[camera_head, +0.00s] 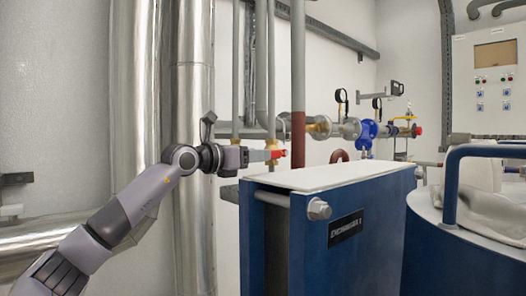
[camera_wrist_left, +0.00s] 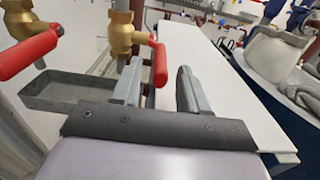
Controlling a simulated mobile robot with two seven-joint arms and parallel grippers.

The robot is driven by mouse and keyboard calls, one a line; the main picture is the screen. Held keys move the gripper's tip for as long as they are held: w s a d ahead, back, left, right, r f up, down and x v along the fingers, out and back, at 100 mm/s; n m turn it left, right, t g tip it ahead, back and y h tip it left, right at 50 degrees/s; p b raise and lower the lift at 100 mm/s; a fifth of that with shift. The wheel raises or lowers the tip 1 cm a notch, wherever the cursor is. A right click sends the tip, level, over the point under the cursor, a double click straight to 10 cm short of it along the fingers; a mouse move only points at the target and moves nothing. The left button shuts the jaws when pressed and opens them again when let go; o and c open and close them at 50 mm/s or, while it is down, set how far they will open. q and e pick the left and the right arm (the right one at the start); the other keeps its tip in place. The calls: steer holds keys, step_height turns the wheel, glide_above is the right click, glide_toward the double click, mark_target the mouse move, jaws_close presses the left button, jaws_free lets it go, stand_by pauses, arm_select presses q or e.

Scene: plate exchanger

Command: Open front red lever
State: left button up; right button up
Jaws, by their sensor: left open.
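In the left wrist view, a red lever (camera_wrist_left: 159,62) on a brass valve (camera_wrist_left: 122,34) appears between my two grey fingertips, with a gap on either side. A second red lever (camera_wrist_left: 30,52) sits on another brass valve (camera_wrist_left: 25,17) at the left, outside the fingers. The left gripper is open. I cannot tell whether a finger touches the lever. My right gripper is in neither view.
A blue exchanger (camera_head: 345,240) with a white top plate (camera_head: 325,177) stands just right of and below the gripper. Vertical pipes (camera_head: 298,80) rise behind it. A grey tray (camera_wrist_left: 75,92) lies below the valves. A blue tank with a rail (camera_head: 452,185) is at the right.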

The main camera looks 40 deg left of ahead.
mark_target(273, 154)
arm_select(q)
steer(key=shift+w+d, duration=0.15)
steer(key=shift+w, duration=1.2)
